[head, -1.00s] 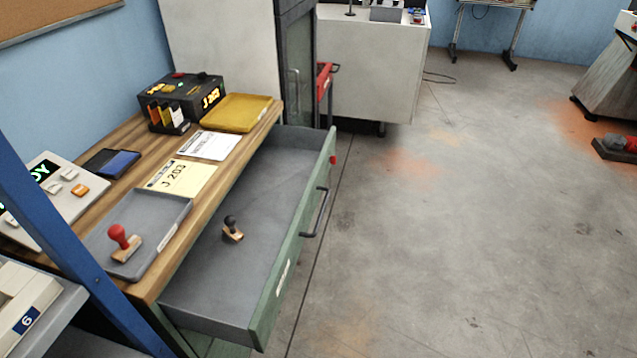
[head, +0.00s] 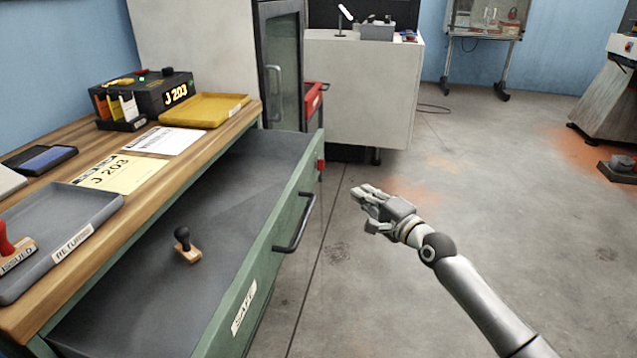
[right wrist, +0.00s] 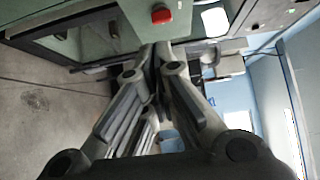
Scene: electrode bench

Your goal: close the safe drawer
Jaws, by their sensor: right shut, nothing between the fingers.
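The safe drawer (head: 262,250) has a green front with a "SAFE" label, a dark bar handle (head: 297,228) and a red button (head: 321,166). It stands pulled out from the wooden bench. A dark-knobbed stamp (head: 186,245) stands inside it. My right gripper (head: 362,192) is shut and empty, to the right of the drawer front and apart from it in the head view. In the right wrist view the shut fingers (right wrist: 158,50) point toward the drawer front near the red button (right wrist: 161,15). My left gripper is not in view.
On the bench (head: 215,140) are a yellow tray (head: 212,108), a black "J 203" device (head: 150,92), papers and a grey tray (head: 95,210) with a red-knobbed stamp. A grey cabinet and a white counter (head: 370,90) stand beyond.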

